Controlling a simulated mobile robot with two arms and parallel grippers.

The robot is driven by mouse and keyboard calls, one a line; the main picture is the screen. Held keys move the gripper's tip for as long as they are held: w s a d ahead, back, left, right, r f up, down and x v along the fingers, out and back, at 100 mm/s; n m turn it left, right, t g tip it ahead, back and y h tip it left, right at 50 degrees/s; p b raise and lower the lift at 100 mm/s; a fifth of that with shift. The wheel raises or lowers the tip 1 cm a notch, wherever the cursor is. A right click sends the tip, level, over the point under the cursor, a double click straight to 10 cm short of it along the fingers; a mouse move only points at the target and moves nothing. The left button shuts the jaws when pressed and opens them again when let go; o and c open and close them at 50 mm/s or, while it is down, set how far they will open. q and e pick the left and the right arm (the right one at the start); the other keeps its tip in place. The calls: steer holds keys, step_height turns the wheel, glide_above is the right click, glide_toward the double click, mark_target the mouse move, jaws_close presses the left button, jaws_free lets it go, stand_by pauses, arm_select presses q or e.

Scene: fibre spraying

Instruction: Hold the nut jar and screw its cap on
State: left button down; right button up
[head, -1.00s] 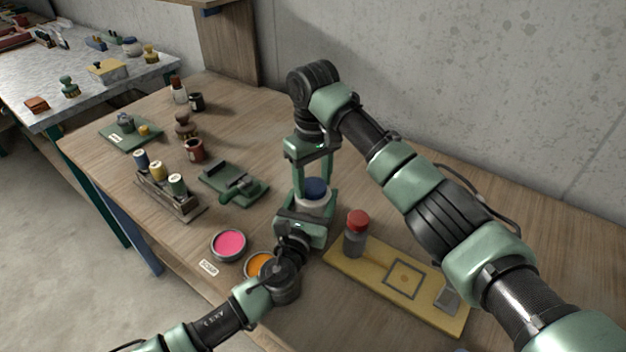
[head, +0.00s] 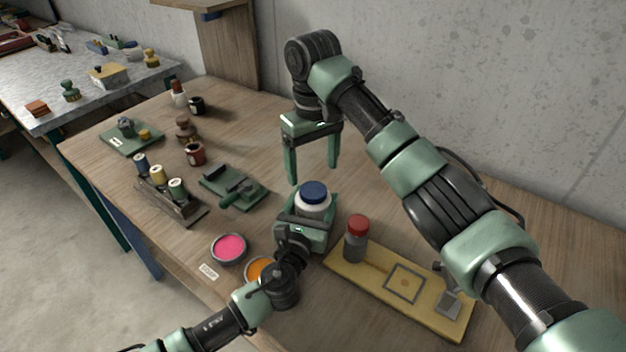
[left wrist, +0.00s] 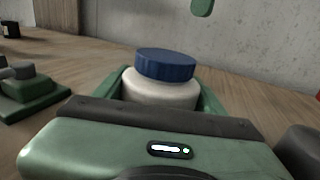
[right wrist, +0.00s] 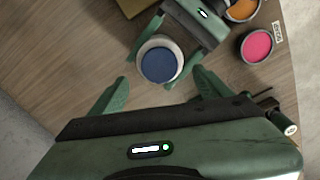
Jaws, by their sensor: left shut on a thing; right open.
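The nut jar (head: 312,206) is white and stands upright on the table. Its blue cap (head: 313,191) sits on top of the jar; I cannot tell how tightly. In the left wrist view the cap (left wrist: 166,64) rests on the white jar (left wrist: 160,90). My left gripper (head: 312,207) is shut on the jar body, one finger on each side. My right gripper (head: 312,172) is open and empty, above and slightly behind the cap. In the right wrist view the cap (right wrist: 159,65) lies just beyond the open fingertips (right wrist: 163,82).
A yellow board (head: 370,299) with a red-capped bottle (head: 356,240) lies right of the jar. Pink (head: 229,248) and orange (head: 257,268) paint tins stand at front left. A green tray (head: 220,195) and a spool rack (head: 172,207) are further left.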

mark_target(309, 214)
step_height(309, 214, up, 6)
steer(key=shift+r, duration=0.1)
arm_select(q)
steer(key=shift+c, duration=0.6)
jaws_free()
steer(key=shift+s, duration=0.1)
steer(key=v, duration=0.7)
steer(key=shift+s+a, duration=0.1)
steer(key=shift+s, duration=0.2)
arm_select(e)
steer(key=shift+f, duration=0.25)
